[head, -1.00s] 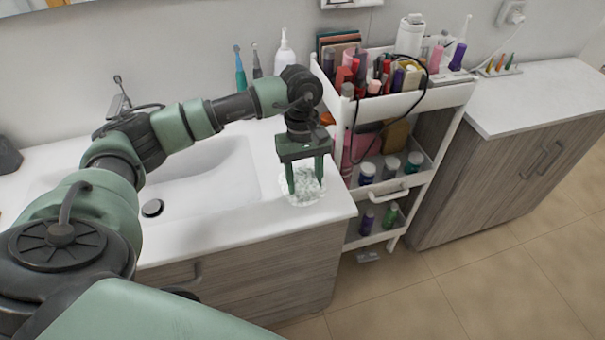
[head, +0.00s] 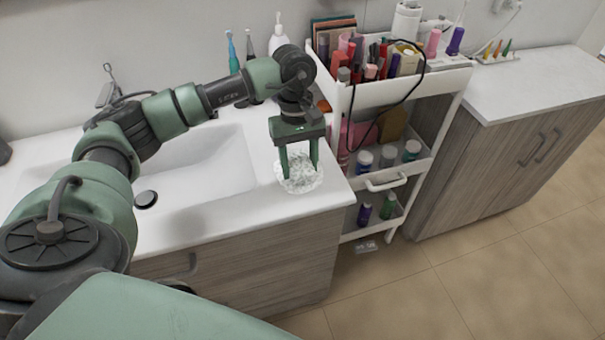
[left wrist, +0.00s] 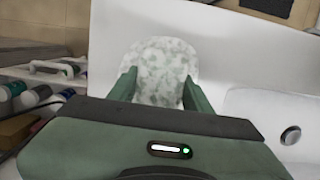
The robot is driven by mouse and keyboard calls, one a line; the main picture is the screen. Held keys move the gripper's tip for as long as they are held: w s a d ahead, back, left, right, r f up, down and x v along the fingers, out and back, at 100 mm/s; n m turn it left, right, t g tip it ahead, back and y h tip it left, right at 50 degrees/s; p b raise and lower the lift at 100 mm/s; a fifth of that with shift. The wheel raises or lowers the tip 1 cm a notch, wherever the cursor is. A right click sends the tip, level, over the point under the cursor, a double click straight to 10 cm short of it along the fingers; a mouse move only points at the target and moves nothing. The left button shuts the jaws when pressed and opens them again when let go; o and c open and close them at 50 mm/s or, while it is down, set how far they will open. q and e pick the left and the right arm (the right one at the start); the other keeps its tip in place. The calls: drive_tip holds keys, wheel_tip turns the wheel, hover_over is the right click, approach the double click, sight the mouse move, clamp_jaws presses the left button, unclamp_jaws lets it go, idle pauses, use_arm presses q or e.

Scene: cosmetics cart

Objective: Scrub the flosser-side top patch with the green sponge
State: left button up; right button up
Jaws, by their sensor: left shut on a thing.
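A round, mottled white and grey-green foamy patch (head: 301,184) lies on the white sink top, right of the basin and near the front right corner. My left gripper (head: 299,177) points down onto this patch, its two green fingers apart around something at the patch. I take this to be the green sponge, but its outline cannot be told from the foam. In the left wrist view the patch (left wrist: 160,62) shows between and beyond the fingertips. My right gripper is not in view.
The sink basin (head: 205,165) with its drain is left of the gripper. A white cart (head: 440,82) full of bottles stands close to the right, with a black cable hanging over it. Upright brushes (head: 232,55) and a white bottle (head: 279,35) stand behind.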

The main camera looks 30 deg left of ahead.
sight(304, 175)
use_arm(q)
drive_tip(key=shift+w+a+b, duration=0.6)
drive_tip(key=shift+w+a, duration=0.25)
drive_tip(key=shift+a, duration=0.1)
drive_tip(key=shift+w+a+b, duration=0.35)
drive_tip(key=shift+w+a, duration=0.35)
drive_tip(key=shift+a, duration=0.15)
drive_tip(key=shift+s+d+f, duration=0.1)
drive_tip(key=shift+s+d, duration=1.35)
drive_tip(key=shift+d, duration=0.25)
drive_tip(key=shift+s+d+f, duration=0.1)
drive_tip(key=shift+s+d, duration=1.35)
drive_tip(key=shift+d, duration=0.2)
drive_tip(key=shift+r+p, duration=1.6)
drive_tip(key=shift+r, duration=2.05)
drive_tip(key=shift+w, duration=0.1)
